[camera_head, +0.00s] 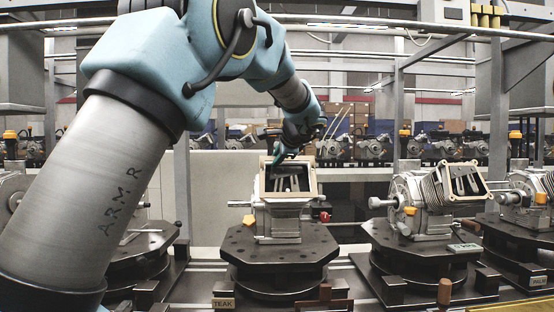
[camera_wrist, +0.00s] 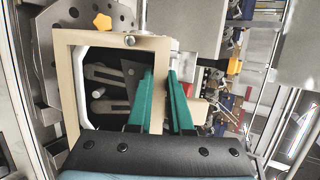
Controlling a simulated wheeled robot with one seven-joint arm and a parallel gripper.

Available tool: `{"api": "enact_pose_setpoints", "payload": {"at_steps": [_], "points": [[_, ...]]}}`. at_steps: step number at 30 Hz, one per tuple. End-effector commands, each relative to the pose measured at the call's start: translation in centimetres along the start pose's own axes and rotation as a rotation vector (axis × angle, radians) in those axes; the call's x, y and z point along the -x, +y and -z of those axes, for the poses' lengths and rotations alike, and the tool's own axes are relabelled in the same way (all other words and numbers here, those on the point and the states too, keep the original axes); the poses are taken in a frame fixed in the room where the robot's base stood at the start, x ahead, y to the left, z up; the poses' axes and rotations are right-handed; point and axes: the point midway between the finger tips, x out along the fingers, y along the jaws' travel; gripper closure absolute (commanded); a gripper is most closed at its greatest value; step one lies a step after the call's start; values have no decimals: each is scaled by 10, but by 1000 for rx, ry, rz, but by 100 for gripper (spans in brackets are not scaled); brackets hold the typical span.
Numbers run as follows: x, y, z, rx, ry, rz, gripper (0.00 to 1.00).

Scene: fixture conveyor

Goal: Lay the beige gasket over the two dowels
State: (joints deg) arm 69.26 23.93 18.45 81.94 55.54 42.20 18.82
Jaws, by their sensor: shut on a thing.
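The beige gasket (camera_wrist: 67,95) is a flat rectangular frame. In the wrist view my gripper (camera_wrist: 163,75), with green fingers, is shut on its right side. The gasket is at the open top of the middle engine housing, whose pale inner rim (camera_wrist: 83,75) shows through it, slightly offset. A round metal pin (camera_wrist: 130,41), apparently a dowel, shows at the gasket's top bar. I cannot tell whether it passes through a hole. A second dowel is not clearly seen. In the head view the gasket (camera_head: 316,182) frames the housing opening below my gripper (camera_head: 284,158). Whether it touches the housing is unclear.
The housing stands on a dark octagonal fixture (camera_head: 270,249) marked TEAK. A similar engine (camera_head: 432,194) with a beige-rimmed opening stands to the right, with further fixtures at both sides. Metal posts (camera_head: 398,120) and a rail stand behind.

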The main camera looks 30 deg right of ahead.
Motion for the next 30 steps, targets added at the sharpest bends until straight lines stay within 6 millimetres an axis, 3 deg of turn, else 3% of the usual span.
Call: {"api": "enact_pose_setpoints", "payload": {"at_steps": [30], "points": [[-16, 0, 4, -1, 0, -2, 100]]}}
